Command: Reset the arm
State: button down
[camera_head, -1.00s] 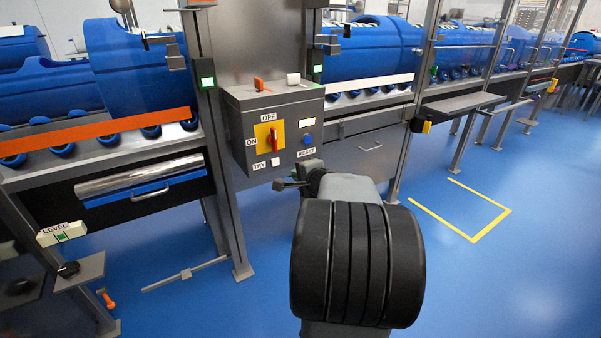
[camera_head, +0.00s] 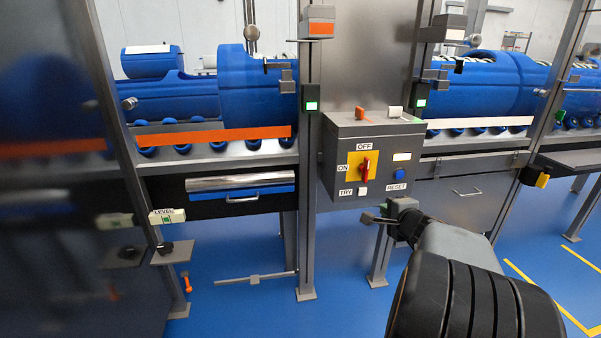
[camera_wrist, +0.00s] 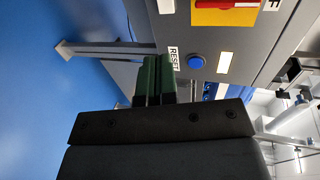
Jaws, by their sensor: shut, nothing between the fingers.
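A grey control box (camera_head: 336,150) with a red switch (camera_head: 366,168) on a yellow plate and a blue round button (camera_head: 399,174) above a RESET label is fixed to a metal post. The switch's handle stands near vertical, between OFF and TRY. My gripper (camera_head: 368,218) is below the box, apart from it in the picture, shut and empty. In the wrist view its green fingers (camera_wrist: 153,80) are together, beside the RESET label (camera_wrist: 173,58) and left of the blue button (camera_wrist: 196,62). The distance from fingertips to box is unclear.
A blue tub carrier (camera_head: 258,90) lies on the conveyor behind an orange bar (camera_head: 215,138). A drawer handle (camera_head: 242,199) juts out left of the box. A LEVEL plate (camera_head: 166,215) is at left. Blue floor (camera_head: 235,315) is open below.

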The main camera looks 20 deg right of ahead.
jog(key=s+a+r+n+g+y+p, duration=0.1)
jog(key=a+r+n+g+y+p, duration=0.25)
jog(key=a+r+n+p, duration=0.45)
jog(key=a+r+n+g+y+p, duration=0.3)
jog(key=a+r+p, duration=0.4)
jog(key=a+p, duration=0.55)
jog(key=s+a+r+n+g+h+p, duration=0.1)
jog(key=s+a+r+n+g+p, duration=0.1)
jog(key=s+a+r+n+p, duration=0.2)
jog(key=s+a+r+n+g+h+p, duration=0.2)
jog(key=s+a+r+n+p, duration=0.2)
jog(key=s+r+p, duration=0.3)
notch_tip(320, 180, up, 3)
jog(key=n+p, duration=0.1)
jog(key=p, duration=0.4)
jog(key=shift+a+f+n, duration=0.15)
jog(key=shift+n, duration=0.15)
jog(key=shift+h, duration=0.25)
